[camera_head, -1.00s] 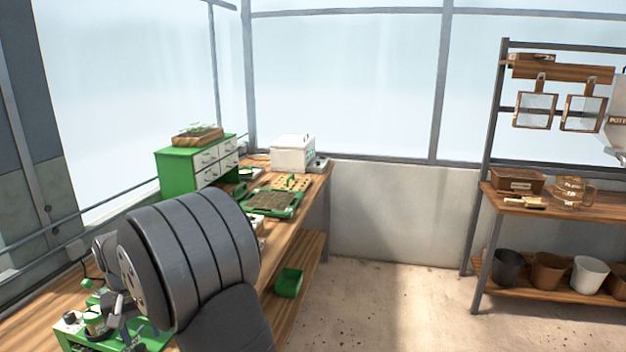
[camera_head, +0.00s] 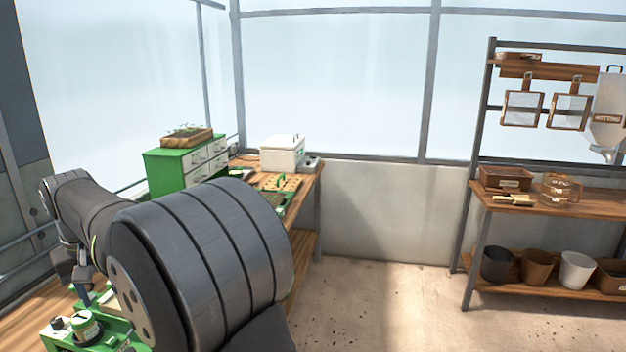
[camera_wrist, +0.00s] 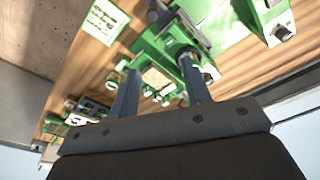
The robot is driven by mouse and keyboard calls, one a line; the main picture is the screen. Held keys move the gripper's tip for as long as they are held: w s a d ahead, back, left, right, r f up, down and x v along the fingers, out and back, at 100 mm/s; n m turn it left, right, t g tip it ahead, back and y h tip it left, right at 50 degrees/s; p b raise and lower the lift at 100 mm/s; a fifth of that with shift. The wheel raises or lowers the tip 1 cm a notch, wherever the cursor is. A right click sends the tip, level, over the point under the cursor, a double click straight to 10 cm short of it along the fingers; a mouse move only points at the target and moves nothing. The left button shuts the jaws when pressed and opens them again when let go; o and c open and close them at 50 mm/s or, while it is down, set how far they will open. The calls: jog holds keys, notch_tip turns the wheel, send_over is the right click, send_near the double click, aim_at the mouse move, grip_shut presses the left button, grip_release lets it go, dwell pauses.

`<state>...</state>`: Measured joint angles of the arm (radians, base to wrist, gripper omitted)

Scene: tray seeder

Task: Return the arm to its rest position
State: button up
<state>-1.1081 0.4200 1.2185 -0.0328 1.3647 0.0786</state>
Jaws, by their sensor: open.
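My gripper (camera_wrist: 158,76) is open in the wrist view, its two dark fingers apart with nothing between them. Behind the gap, some way off, the wrist view shows a green machine (camera_wrist: 150,45) on the wooden bench (camera_wrist: 95,62). In the head view my gripper (camera_head: 82,288) is small at the lower left, partly hidden by my arm. It hangs above a green tray-like stand (camera_head: 62,336) with a jar (camera_head: 86,326) on the bench. My arm's large dark joint fills the lower left of the head view and hides much of the bench.
A green drawer cabinet (camera_head: 165,172) carries a wooden box of seedlings (camera_head: 187,138). A white box (camera_head: 282,153) stands at the bench's far end. A shelf (camera_head: 545,196) with several pots below stands at right. The floor (camera_head: 370,305) between is clear.

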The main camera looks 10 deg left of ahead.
jog(key=shift+s+a+f+n+t+y, duration=0.1)
jog(key=shift+s+a+n+t+y, duration=0.1)
jog(key=shift+s+n+y, duration=0.3)
jog(key=shift+s+a+f+n+t+y, duration=0.1)
jog(key=shift+s+a+n+t+y, duration=0.1)
jog(key=shift+s+n, duration=0.5)
jog(key=shift+s+a+f+n+t+y, duration=0.1)
jog(key=shift+s+a+n+t+y, duration=0.2)
jog(key=shift+n, duration=0.5)
jog(key=shift+d, duration=0.15)
jog(key=shift+c, duration=0.4)
jog(key=shift+f, duration=0.1)
jog(key=c, duration=0.4)
jog(key=w+f, duration=0.2)
jog(key=w+d+f+n+g, duration=0.1)
jog(key=w+f, duration=0.1)
jog(key=w+d+f+n+g, duration=0.1)
jog(key=w+f, duration=0.1)
jog(key=shift+w+d+f+h, duration=0.1)
jog(key=shift+w+f+h, duration=0.2)
jog(key=shift+h, duration=0.1)
grip_shut()
jog(key=d+x, duration=0.1)
jog(key=x, duration=0.5)
jog(key=shift+d+f, duration=0.15)
jog(key=shift+f, duration=0.35)
jog(key=shift+d+x, duration=0.15)
jog(key=shift+x, duration=0.7)
jog(key=shift+d+x, duration=0.2)
jog(key=shift+x, duration=0.65)
